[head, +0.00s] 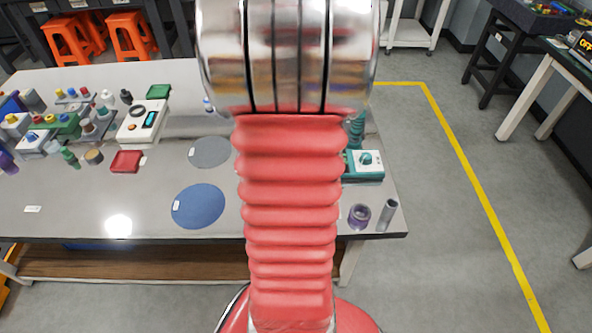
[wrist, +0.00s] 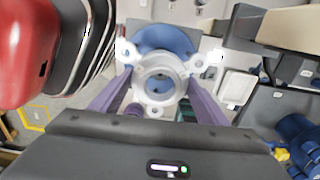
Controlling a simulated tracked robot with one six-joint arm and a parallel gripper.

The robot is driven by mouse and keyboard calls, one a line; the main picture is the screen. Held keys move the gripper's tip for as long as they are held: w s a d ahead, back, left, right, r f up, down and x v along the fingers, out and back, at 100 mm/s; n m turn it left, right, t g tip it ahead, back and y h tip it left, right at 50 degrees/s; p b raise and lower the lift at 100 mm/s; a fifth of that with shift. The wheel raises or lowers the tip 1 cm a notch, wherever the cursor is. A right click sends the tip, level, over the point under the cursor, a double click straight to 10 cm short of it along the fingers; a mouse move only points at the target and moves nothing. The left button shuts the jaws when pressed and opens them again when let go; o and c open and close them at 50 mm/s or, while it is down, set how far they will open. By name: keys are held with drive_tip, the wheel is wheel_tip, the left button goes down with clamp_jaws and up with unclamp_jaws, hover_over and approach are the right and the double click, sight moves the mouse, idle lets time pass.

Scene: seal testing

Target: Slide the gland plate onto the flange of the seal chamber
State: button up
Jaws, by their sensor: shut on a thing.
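The gland plate (wrist: 160,98) is a pale grey ring with small lobes at its sides, seen in the wrist view. My gripper (wrist: 160,80) is shut on it, with one purple finger on each side. Through its hole I see blue and a small dark spot. A blue round surface (wrist: 165,36) shows behind the plate; I cannot tell whether it is the blue disc on the table or another part. I cannot make out the seal chamber or its flange with certainty. In the head view my own arm hides the gripper, the plate and the middle of the table.
In the head view a blue disc (head: 198,207) and a grey disc (head: 209,152) lie left of my arm. A teal-and-white device (head: 364,164), a purple jar (head: 358,215) and a grey cylinder (head: 387,215) stand right. Several bottles and a red box (head: 126,162) fill the left side.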

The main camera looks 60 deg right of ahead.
drive_tip(key=shift+f, duration=0.15)
drive_tip(key=shift+f, duration=1.35)
drive_tip(key=shift+f, duration=2.2)
idle(1.3)
drive_tip(key=o, duration=1.4)
drive_tip(key=shift+r, duration=4.5)
